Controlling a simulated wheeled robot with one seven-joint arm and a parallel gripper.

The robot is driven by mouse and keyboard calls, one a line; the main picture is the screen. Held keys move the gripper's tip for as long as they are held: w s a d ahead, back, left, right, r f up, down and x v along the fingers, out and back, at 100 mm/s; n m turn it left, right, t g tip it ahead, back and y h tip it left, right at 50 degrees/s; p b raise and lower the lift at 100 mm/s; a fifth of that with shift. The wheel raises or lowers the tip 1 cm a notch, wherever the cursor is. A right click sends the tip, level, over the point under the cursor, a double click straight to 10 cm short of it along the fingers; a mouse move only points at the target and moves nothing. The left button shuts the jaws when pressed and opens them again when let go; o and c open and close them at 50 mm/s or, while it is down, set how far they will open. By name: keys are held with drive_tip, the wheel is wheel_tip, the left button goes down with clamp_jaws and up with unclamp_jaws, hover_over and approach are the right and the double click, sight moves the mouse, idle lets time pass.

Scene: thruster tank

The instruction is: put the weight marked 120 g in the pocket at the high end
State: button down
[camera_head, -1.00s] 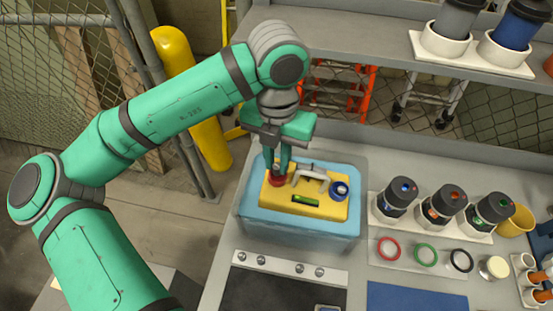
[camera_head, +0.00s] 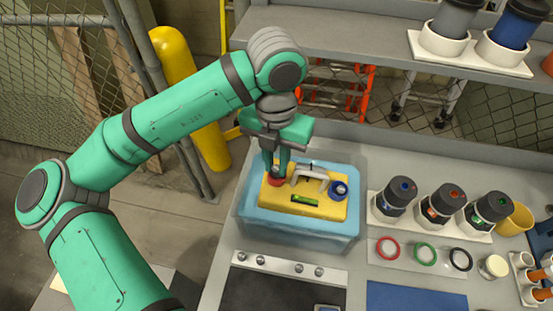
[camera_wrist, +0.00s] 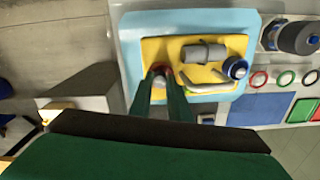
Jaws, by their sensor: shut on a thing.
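A yellow block (camera_head: 322,208) sits in the light-blue tank (camera_head: 300,228). A red-rimmed pocket (camera_head: 276,181) is at its left end and a blue-rimmed round part (camera_head: 339,189) at its right end. A green level vial (camera_head: 305,201) lies near the front edge. My gripper (camera_head: 278,168) points down at the red pocket, shut on a small pale weight (camera_wrist: 160,81). In the wrist view, the weight is between the fingertips, over or in the red pocket; I cannot tell which. Its marking is not readable. Which end is higher is unclear.
A grey thruster-like part (camera_wrist: 203,52) and pale bracket (camera_head: 311,173) stand on the block beside my gripper. Dark canisters (camera_head: 441,205) and coloured rings (camera_head: 426,254) are to the right. The shelf (camera_head: 370,35) is behind.

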drive_tip(key=shift+f, duration=0.8)
idle(0.4)
drive_tip(key=c, duration=1.6)
unclamp_jaws()
wheel_tip(320, 180, up, 11)
drive_tip(key=shift+f, duration=0.1)
